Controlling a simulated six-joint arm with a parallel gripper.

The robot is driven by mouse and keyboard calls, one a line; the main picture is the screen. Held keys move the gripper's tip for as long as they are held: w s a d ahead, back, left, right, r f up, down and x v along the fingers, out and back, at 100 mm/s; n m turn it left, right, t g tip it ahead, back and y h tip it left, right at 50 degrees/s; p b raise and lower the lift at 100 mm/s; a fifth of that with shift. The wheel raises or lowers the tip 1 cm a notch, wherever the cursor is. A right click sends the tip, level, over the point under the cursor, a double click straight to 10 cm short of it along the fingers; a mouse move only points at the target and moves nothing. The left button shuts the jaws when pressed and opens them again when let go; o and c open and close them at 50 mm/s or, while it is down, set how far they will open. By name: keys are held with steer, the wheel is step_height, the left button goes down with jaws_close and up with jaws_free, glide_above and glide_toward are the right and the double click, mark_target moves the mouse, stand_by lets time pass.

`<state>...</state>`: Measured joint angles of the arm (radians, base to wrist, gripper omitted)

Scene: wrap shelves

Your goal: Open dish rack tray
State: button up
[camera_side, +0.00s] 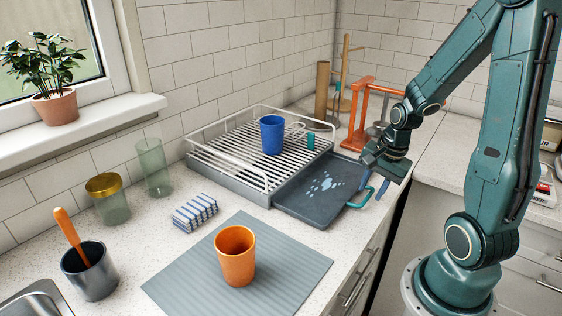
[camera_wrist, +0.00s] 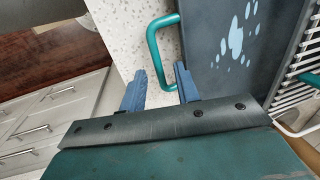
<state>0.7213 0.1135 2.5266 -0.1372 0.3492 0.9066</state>
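The dark grey dish rack tray (camera_side: 300,205) is slid far out from under the white wire dish rack (camera_side: 215,150). Pale wet spots lie on its surface. Its teal handle (camera_side: 362,197) is on the right end, over the counter's edge. My gripper (camera_side: 373,190) is at the handle, fingers pointing down and apart. In the wrist view, the handle (camera_wrist: 152,45) passes between the two spread blue fingers of my gripper (camera_wrist: 159,70), and neither finger clearly presses on it. The tray (camera_wrist: 225,50) shows at the upper right there.
A blue cup (camera_side: 272,135) stands on the rack. An orange cup (camera_side: 235,262) stands on the grey mat (camera_side: 190,275) in front of the tray. An orange stand (camera_side: 358,125) is behind the tray, near my arm.

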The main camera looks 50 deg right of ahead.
step_height(320, 180, up, 13)
steer(key=s, duration=0.2)
steer(key=shift+s, duration=0.35)
stand_by(0.5)
steer(key=s+a+r+n+t, duration=0.1)
steer(key=a+r+n, duration=0.1)
steer(key=a+n, duration=0.5)
steer(key=s+a+r+n+t, duration=0.1)
steer(key=a+r+n+t, duration=0.1)
steer(key=a+n, duration=0.6)
steer(key=r+n, duration=0.1)
steer(key=n, duration=0.2)
steer(key=shift+s+a, duration=0.2)
steer(key=shift+a, duration=0.1)
